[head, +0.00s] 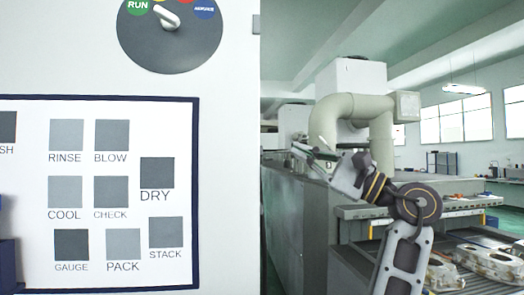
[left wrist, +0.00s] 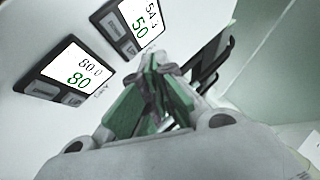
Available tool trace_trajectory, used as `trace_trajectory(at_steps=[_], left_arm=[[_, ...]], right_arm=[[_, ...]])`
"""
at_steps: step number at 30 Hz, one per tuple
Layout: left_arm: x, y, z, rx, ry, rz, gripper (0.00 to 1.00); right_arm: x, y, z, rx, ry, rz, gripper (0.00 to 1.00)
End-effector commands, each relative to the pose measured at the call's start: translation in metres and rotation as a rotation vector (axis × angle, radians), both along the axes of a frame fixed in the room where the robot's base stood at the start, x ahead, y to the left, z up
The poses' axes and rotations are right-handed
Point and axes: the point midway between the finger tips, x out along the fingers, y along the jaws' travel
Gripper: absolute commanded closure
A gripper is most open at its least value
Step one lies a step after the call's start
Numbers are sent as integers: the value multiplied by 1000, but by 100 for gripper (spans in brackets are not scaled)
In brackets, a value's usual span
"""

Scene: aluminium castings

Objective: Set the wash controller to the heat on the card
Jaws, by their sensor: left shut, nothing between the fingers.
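In the left wrist view, two dark controllers are on a pale panel. The nearer controller (left wrist: 78,72) reads 80.0 above a green 80. The farther controller (left wrist: 135,27) reads about 54 above a green 50. I cannot read their labels well enough to tell which is the wash one. My left gripper (left wrist: 155,82) is shut and empty, its green-padded fingers together just below and right of the displays. No card with a heat value is readable.
A blue-framed board (head: 125,270) with grey squares labelled RINSE, BLOW, DRY and others fills the head view's left. A round selector dial (head: 150,48) sits above it. A large grey machine (head: 300,225) and a bench with metal castings (head: 492,262) stand at right.

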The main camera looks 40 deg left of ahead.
Motion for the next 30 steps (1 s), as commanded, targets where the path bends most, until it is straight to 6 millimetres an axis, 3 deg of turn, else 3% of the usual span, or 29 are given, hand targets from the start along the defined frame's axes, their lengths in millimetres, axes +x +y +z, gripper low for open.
trace_trajectory(at_steps=[8,20,30], left_arm=[[3,1,14,13,11,9,100],[16,-18,35,88,36,19,100],[22,-30,32,145,-168,-88,100]], right_arm=[[-17,-7,18,-8,19,1,0],[-19,32,46,34,21,-5,0],[-19,41,52,43,21,-6,0]])
